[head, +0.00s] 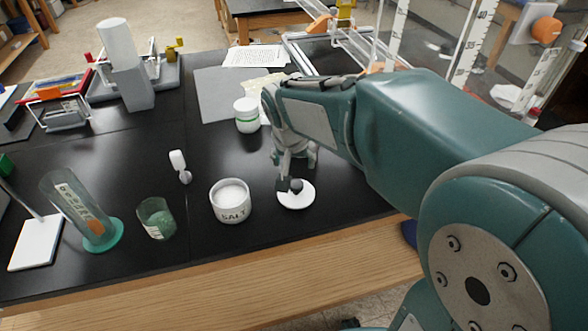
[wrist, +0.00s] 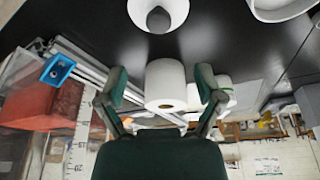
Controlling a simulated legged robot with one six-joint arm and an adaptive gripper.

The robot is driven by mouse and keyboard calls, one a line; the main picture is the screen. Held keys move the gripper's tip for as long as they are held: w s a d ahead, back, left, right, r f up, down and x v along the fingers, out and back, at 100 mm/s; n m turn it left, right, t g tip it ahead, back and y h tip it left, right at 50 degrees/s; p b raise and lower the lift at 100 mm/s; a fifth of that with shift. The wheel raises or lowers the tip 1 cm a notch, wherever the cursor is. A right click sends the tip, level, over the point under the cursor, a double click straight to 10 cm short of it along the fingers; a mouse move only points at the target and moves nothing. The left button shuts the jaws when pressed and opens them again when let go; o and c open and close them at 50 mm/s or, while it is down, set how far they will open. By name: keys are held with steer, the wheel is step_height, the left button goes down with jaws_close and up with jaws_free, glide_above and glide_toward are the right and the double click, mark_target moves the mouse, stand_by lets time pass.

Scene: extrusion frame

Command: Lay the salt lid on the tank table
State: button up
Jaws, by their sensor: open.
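The salt lid (head: 297,198), a white disc with a dark knob, lies flat on the black tabletop (head: 330,180), right of the open salt jar (head: 231,203). My gripper (head: 291,172) is just behind and above the lid, partly hidden by my arm. In the wrist view my gripper (wrist: 161,86) has its two green fingers spread apart. The lid (wrist: 174,10) shows at the top edge there, outside the fingers, with its grey knob. The salt jar (wrist: 282,10) is cut off at the top right.
A clear tank with rulers (head: 465,45) stands at the back right.

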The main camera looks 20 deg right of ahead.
steer(key=s+r+n+t, duration=0.1)
steer(key=s+r+n, duration=0.1)
steer(key=s, duration=0.7)
steer(key=s+d+r+n+t+y, duration=0.1)
steer(key=s+r+n, duration=0.1)
steer(key=s, duration=0.6)
steer(key=shift+s+d+r+n, duration=0.15)
steer(key=shift+s+r+n, duration=0.15)
steer(key=shift+s, duration=0.05)
